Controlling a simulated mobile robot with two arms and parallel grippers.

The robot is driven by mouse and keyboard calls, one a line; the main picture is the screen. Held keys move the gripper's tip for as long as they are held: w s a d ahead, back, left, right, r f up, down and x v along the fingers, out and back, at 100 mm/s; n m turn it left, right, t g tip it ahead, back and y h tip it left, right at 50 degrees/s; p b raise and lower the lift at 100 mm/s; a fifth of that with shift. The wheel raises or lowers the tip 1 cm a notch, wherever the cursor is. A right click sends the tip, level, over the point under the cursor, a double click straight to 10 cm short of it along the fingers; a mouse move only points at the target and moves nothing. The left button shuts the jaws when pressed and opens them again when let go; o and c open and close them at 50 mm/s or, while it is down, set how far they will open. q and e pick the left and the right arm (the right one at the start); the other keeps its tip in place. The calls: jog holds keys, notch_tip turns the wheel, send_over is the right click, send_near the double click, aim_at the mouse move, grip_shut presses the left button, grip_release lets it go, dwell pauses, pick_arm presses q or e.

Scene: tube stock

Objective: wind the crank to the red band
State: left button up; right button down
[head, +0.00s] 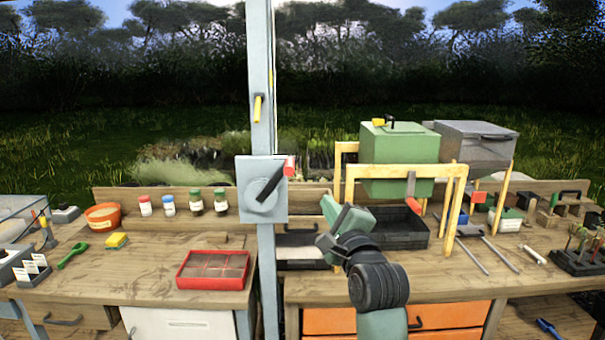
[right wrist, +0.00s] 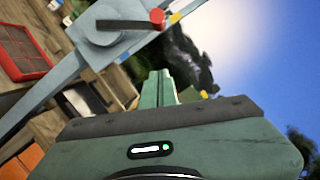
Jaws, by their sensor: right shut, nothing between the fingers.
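The crank is on a pale grey plate (head: 247,205) fixed to a grey-blue post. Its dark arm (head: 269,185) slants up and right from a round hub to a red knob (head: 290,165). In the right wrist view the crank arm (right wrist: 120,24) and red knob (right wrist: 157,18) show at the top. My right gripper (head: 328,203) is shut and empty, to the right of and below the knob, apart from it. Its closed green fingers show in the right wrist view (right wrist: 158,86). I cannot make out a red band. My left gripper is out of view.
A yellow piece (head: 258,108) sits higher on the post. A yellow frame (head: 448,200) and a green box (head: 400,150) stand right of my right gripper. A black tray (head: 405,240) lies behind the arm. A red tray (head: 213,284) lies on the left bench.

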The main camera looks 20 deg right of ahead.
jog(key=r, duration=0.1)
jog(key=p, duration=0.6)
send_near(294, 160)
jog(key=shift+w, duration=2.05)
jog(key=shift+d+f, duration=0.5)
jog(key=shift+w+a+r, duration=0.15)
jog(key=shift+a+r, duration=0.3)
jog(key=shift+r, duration=0.35)
jog(key=shift+a, duration=0.1)
